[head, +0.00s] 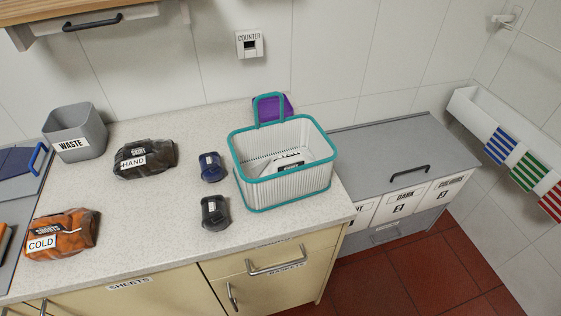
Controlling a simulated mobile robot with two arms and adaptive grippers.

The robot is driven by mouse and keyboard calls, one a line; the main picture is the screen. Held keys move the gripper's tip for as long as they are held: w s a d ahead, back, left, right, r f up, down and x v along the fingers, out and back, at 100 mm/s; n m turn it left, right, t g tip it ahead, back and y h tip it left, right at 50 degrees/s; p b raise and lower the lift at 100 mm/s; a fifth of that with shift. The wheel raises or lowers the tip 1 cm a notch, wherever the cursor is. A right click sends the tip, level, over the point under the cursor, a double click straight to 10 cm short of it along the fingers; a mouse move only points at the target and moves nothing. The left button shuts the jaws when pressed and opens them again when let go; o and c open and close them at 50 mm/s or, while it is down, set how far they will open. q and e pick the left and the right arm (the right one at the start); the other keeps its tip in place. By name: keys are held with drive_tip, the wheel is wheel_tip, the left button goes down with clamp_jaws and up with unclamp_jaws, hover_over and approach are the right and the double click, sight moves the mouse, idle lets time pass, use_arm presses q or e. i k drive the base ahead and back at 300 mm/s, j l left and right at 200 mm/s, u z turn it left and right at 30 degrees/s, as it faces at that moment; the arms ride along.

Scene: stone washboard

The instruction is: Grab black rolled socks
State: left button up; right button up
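A black to dark grey roll (215,213) with a small pale label lies on the speckled counter (150,235), left of the basket's front corner; it looks like the black rolled socks. A similar dark blue roll (211,168) with a label lies just behind it, apart from it. Neither of my grippers shows in the head view.
A white basket (284,186) with a teal rim stands right of the rolls, with a labelled item inside. A dark bag marked HAND (146,160), an orange bag marked COLD (62,236) and a grey WASTE bin (75,131) stand left. A purple item (286,107) is behind the basket.

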sight(213, 207)
drive_tip(key=k+j+u, duration=0.35)
drive_tip(key=j, duration=0.3)
drive_tip(key=k+j+u, duration=0.2)
drive_tip(key=j, duration=0.2)
